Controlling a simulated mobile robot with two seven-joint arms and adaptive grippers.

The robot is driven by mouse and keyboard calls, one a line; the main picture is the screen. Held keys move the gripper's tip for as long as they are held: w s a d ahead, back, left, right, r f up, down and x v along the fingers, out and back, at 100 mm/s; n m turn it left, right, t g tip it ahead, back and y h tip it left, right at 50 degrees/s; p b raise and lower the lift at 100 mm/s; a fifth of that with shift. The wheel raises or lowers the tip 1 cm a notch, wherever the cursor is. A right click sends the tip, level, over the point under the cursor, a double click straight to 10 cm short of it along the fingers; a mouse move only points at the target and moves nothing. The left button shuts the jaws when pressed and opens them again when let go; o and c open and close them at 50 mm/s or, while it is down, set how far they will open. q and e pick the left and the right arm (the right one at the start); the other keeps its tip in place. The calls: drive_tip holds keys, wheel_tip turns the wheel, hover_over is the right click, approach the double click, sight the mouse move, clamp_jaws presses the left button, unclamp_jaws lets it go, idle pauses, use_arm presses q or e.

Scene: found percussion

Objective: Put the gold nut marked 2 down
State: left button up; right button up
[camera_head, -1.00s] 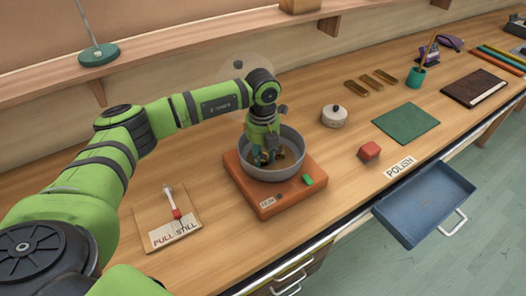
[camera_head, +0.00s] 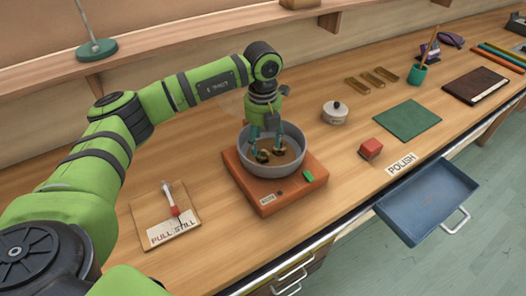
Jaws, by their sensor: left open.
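A grey round bowl (camera_head: 271,171) stands on an orange-red machine base (camera_head: 298,197) with a green button. Small gold nuts lie on the brown bowl floor; one gold nut (camera_head: 263,156) shows near the left finger. The marks on the nuts are too small to read, so I cannot tell which is marked 2. My left gripper (camera_head: 266,145) points down into the bowl, open, its fingers apart just above the nuts and holding nothing that I can see. My right gripper is not in view.
A card with a red-tipped tool (camera_head: 153,213) lies left of the base. A red block (camera_head: 371,149), a lidded pot (camera_head: 335,113) and a green mat (camera_head: 408,120) are to the right. An open blue drawer (camera_head: 405,218) juts out at the front right. A shelf (camera_head: 180,48) runs behind.

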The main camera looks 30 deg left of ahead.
sight(263, 154)
use_arm(q)
wheel_tip(263, 154, up, 8)
drive_tip(key=b, duration=0.2)
drive_tip(key=shift+f, duration=0.2)
idle(0.9)
